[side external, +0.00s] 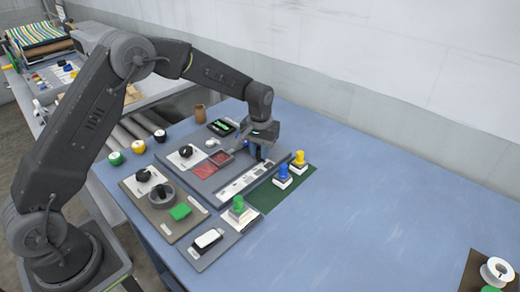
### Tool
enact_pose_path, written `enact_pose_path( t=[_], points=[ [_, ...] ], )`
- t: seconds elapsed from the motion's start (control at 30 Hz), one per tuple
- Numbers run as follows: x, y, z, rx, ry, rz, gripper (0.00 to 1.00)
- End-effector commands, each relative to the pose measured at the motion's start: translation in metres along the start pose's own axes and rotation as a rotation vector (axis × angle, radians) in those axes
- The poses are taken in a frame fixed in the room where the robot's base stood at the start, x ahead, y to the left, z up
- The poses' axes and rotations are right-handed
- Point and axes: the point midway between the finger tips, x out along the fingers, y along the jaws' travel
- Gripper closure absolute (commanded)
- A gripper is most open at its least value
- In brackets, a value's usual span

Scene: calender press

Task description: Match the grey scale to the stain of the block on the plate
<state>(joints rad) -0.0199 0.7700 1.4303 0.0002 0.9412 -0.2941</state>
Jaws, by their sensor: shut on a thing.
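The grey panel (202,185) lies on the blue table in the side external view. A pale strip with dark marks, which looks like the grey scale (243,180), runs along its right side. A dull red plate area (197,169) lies left of the strip, with a small dark reddish square (220,158), perhaps the block, at its far end. Its stain is too small to judge. My gripper (262,156) points down at the far end of the strip. It is shut on a small part there, mostly hidden by the fingers.
A green-topped piece (238,204) stands in front. A black dial (186,151) and a brown control board (160,217) are left.

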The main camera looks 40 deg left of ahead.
Motion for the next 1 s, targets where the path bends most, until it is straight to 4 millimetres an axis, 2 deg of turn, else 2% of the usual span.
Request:
enact_pose_path(
  t=[0.23, 0.5, 0.6, 0.9, 0.93, 1.0],
  points=[
    [-0.001, -0.001, 0.004, 0.000, 0.000, 0.000, 1.00],
    [-0.001, -0.011, 0.033, 0.000, -0.001, 0.000, 1.00],
    [-0.001, -0.012, 0.038, 0.000, 0.000, 0.000, 1.00],
    [-0.001, -0.012, 0.038, 0.000, 0.000, 0.001, 1.00],
    [-0.001, -0.012, 0.038, 0.000, 0.000, 0.001, 0.75],
    [-0.001, -0.012, 0.038, 0.000, 0.000, 0.000, 0.69]
  ],
)
